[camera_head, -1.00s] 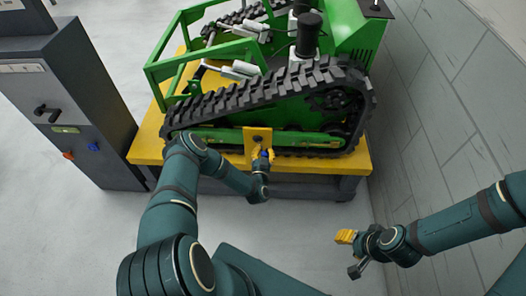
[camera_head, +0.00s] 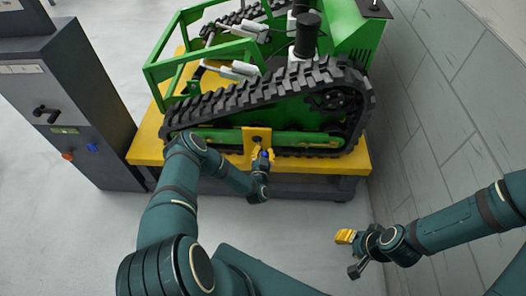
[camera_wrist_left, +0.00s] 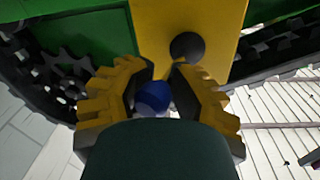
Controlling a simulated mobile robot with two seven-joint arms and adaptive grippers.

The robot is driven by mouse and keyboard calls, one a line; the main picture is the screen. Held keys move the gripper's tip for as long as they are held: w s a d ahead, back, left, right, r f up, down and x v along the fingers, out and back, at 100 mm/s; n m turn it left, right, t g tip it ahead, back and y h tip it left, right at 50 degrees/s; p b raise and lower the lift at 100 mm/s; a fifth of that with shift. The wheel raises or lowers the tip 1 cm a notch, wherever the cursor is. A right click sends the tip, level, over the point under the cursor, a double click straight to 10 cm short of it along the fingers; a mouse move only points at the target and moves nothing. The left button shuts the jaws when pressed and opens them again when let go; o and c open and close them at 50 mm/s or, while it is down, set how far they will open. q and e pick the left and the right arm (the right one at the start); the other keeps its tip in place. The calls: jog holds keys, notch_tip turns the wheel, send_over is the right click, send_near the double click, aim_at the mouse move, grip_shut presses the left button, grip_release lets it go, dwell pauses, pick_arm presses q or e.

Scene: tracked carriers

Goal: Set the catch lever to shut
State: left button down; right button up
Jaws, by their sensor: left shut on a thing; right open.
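The catch is a yellow plate (camera_head: 251,133) on the near side of the green tracked carrier, with a dark round pivot (camera_wrist_left: 187,46) on it. The lever's blue knob (camera_wrist_left: 153,96) shows between the yellow fingers of my left gripper (camera_wrist_left: 152,84), which is shut on it. In the head view the left gripper (camera_head: 263,156) is at the plate's lower part. The lever's arm is mostly hidden by the fingers, and no markings for its positions can be read. My right gripper (camera_head: 352,252) is open and empty, away from the carrier at the lower right.
The green carrier (camera_head: 270,138) with its black track (camera_head: 270,88) stands on a yellow-topped platform (camera_head: 148,140). A dark cabinet (camera_head: 88,120) with a handle and buttons stands at the left. A grey wall (camera_head: 450,110) is at the right. The floor in front is clear.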

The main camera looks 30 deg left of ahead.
pick_arm(q)
jog(key=shift+w+d+r, duration=0.1)
jog(key=shift+w+r, duration=0.35)
jog(key=shift+r, duration=0.1)
jog(key=c, duration=1.1)
grip_release()
jog(key=shift+c, duration=0.2)
jog(key=o, duration=0.4)
jog(key=shift+f, duration=0.15)
jog(key=s+d+p, duration=0.4)
jog(key=s+d, duration=0.5)
jog(key=d, duration=0.3)
jog(key=shift+s+d+p, duration=0.35)
jog(key=shift+d+p, duration=0.05)
